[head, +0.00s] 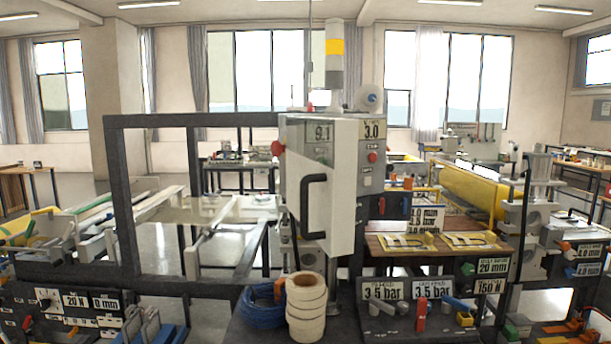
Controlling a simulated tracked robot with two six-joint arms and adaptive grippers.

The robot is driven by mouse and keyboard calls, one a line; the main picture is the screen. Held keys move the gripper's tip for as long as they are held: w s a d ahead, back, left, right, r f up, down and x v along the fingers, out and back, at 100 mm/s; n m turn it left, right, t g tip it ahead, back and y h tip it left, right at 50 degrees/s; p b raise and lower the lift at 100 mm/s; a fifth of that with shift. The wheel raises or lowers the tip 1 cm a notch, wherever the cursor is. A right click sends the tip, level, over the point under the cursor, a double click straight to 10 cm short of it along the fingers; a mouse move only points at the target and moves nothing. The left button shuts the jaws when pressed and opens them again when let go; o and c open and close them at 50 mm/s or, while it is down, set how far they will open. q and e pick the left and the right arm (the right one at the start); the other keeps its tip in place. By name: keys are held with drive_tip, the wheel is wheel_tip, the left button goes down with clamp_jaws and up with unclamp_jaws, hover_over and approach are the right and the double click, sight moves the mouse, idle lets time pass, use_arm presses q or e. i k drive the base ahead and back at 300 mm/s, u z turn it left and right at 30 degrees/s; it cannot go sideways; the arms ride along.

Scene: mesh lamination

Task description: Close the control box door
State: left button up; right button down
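The control box (373,150) stands at the middle of the head view, with a 3.0 display and a red button on its front. Its pale grey door (342,190) stands out from the box toward me at an angle, open. A black C-shaped handle (306,207) is on the door's left-facing side. The inside of the box is mostly hidden behind the door. Neither of my grippers can be made out in the head view.
A roll of white tape (306,305) and a coiled blue cable (260,307) sit below the door. A dark frame (120,200) stands left. A wooden board (400,250) with yellow pieces lies right. A signal tower (334,55) rises above the box.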

sight(322, 197)
drive_tip(key=u, duration=0.05)
drive_tip(key=i, duration=0.9)
drive_tip(key=z, duration=0.1)
